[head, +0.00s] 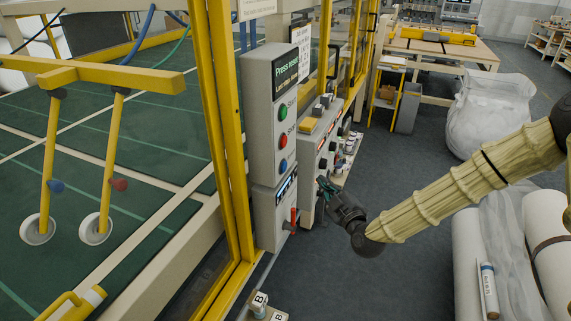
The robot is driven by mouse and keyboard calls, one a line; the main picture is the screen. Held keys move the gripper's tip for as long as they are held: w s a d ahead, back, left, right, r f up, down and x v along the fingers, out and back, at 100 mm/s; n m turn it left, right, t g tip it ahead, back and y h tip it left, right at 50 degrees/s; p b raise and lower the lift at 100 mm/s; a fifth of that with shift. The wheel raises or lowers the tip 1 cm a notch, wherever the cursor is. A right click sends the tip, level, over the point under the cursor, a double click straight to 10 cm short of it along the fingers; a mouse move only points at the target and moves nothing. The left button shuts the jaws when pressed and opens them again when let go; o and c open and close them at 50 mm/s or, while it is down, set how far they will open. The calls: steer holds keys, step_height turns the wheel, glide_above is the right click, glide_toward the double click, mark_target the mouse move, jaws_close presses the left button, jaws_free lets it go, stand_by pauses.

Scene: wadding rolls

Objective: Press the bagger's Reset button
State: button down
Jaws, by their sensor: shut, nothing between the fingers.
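A grey control box (270,125) stands on the yellow frame at the picture's middle. Its small screen (285,70) reads "Press reset", with a second line too small to read surely. Below it are a green button (283,112), a red button (283,141) and a blue button (283,165). The labels beside them are cut off or too small; the blue one's label cannot be read. My gripper (324,187) is shut and empty, right of the box and slightly lower than the blue button. It appears apart from the box.
A lower grey box (273,218) carries a display and a red-handled lever (293,216). Another button panel (317,150) stands behind my gripper. Yellow posts (228,130) rise at left. Grey floor (400,270) is open below my arm.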

mark_target(284, 167)
steer(key=shift+w+r, duration=0.25)
steer(key=shift+r, duration=0.4)
steer(key=w+a, duration=0.2)
steer(key=a, duration=0.6)
steer(key=shift+w+a, duration=0.15)
steer(key=shift+w, duration=0.2)
steer(key=shift+a+b, duration=0.1)
steer(key=shift+b, duration=0.2)
stand_by(1.0)
steer(key=shift+w+a, duration=0.15)
steer(key=shift+a, duration=0.2)
